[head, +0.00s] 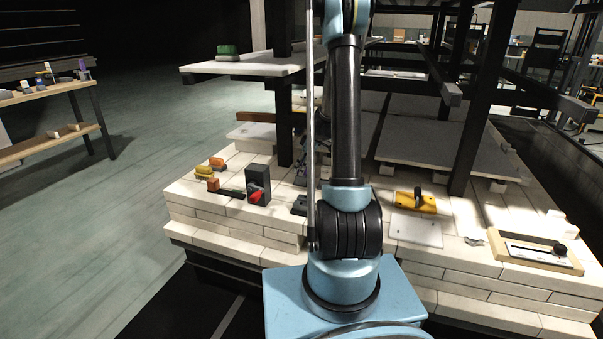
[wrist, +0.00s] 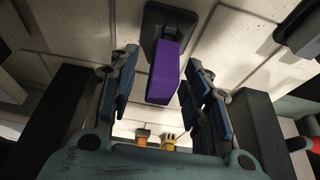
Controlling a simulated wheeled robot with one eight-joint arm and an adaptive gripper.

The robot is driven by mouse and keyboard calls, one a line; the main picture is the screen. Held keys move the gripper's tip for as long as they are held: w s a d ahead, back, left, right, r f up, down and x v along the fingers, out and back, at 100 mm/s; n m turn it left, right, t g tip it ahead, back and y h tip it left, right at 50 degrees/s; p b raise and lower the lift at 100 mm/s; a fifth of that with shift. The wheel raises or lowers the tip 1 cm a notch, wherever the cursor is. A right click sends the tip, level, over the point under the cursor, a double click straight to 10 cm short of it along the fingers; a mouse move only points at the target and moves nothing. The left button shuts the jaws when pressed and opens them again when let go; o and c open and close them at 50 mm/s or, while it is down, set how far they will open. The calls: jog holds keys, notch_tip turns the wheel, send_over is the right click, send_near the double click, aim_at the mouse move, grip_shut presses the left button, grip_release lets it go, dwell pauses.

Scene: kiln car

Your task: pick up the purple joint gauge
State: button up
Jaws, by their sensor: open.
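The purple joint gauge (wrist: 165,70) shows in the wrist view as a purple block with a dark base or plate (wrist: 165,22) at its far end, against pale bricks. My gripper (wrist: 163,82) is open, with one blue-padded finger on each side of the purple block. I see gaps between the block and both fingers, and nothing is held. In the head view my own arm blocks the spot, and I cannot make out the gauge or the gripper there.
A black block with a red part (head: 257,184) stands on the pale brick deck (head: 205,222) at left, near orange and yellow items (head: 210,168). A dark post (head: 284,125) rises close by. A yellow tool (head: 415,203) and a framed gauge (head: 536,250) lie at right.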

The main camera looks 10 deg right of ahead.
grip_shut()
jog(key=shift+r, duration=0.1)
